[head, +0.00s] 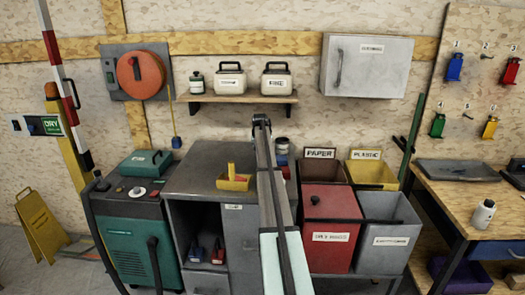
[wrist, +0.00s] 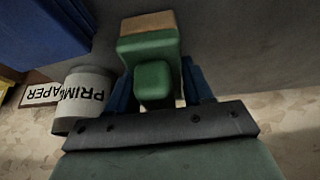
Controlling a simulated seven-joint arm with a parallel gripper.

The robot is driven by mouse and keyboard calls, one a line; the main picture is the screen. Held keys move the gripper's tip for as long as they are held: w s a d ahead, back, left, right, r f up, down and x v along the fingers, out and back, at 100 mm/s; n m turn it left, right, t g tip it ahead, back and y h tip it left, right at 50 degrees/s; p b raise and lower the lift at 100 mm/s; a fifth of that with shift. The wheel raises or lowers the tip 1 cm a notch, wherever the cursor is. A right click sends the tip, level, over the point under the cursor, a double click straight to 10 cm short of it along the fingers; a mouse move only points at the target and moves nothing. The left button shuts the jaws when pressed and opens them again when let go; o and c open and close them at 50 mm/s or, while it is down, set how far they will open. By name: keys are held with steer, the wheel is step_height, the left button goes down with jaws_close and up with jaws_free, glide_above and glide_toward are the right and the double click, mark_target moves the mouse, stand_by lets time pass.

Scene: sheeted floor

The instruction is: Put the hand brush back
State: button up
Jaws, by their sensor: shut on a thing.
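My gripper (wrist: 158,88) is shut on a green hand brush (wrist: 154,78), with its blue fingers on both sides of the green body. A tan edge shows at the far end of the brush, at the top of the wrist view. In the head view my arm reaches away over the grey cabinet, and my gripper (head: 262,122) is small above its back edge. The brush cannot be made out there. In the cabinet's open compartment (head: 205,222) stand a blue brush-like item (head: 196,252) and a red one (head: 218,252).
A primer pot (wrist: 85,98) is close beside my gripper. A red bin (head: 331,230) and a grey bin (head: 388,245) stand right of the cabinet; a green machine (head: 138,240) stands left.

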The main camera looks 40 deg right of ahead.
steer(key=shift+f, duration=0.1)
steer(key=o, duration=1.1)
steer(key=v, duration=1.2)
steer(key=shift+s, duration=0.1)
